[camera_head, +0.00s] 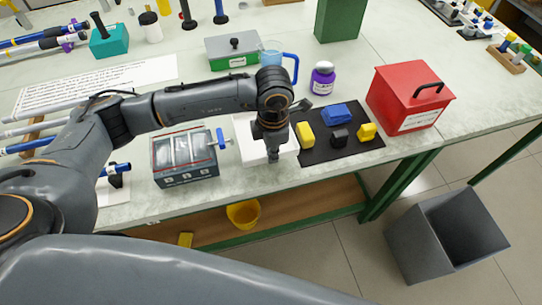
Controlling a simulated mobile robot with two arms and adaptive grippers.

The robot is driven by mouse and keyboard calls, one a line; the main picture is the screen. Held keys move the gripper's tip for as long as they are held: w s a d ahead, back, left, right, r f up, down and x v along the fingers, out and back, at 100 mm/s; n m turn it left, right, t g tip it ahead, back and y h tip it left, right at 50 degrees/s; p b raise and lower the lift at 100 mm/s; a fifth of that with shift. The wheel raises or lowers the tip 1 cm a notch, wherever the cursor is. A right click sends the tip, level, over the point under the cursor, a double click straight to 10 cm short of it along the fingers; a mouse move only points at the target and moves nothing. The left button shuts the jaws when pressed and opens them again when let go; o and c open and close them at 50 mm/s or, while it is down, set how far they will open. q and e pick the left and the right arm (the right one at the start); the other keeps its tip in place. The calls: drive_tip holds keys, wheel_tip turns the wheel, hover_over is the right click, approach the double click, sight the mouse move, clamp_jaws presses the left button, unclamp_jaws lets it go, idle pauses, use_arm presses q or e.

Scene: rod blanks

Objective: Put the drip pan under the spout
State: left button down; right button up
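A grey box with a clear, ribbed top (185,148) stands near the table's front edge, with a blue tap-like fitting (220,139) on its right side that may be the spout. A white, flat-topped piece (252,150) lies just right of it and may be the drip pan; my gripper covers part of it. My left gripper (273,155) points down over this white piece, near the front edge. Its fingers look close together, but I cannot tell whether they are shut or touch anything. My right gripper is out of view.
A black mat (313,156) with yellow, blue and black blocks lies right of the gripper, then a red box (408,97). Behind stand a blue-handled jug (271,62) and a purple jar (322,78). A yellow bowl (243,214) is on the lower shelf. A grey bin (440,245) stands on the floor.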

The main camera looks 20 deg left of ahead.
use_arm(q)
wheel_tip(320, 180, down, 4)
drive_tip(key=shift+f+p, duration=0.15)
drive_tip(key=shift+p, duration=0.25)
drive_tip(key=shift+f, duration=0.1)
drive_tip(key=shift+f, duration=0.15)
drive_tip(key=c, duration=1.5)
unclamp_jaws()
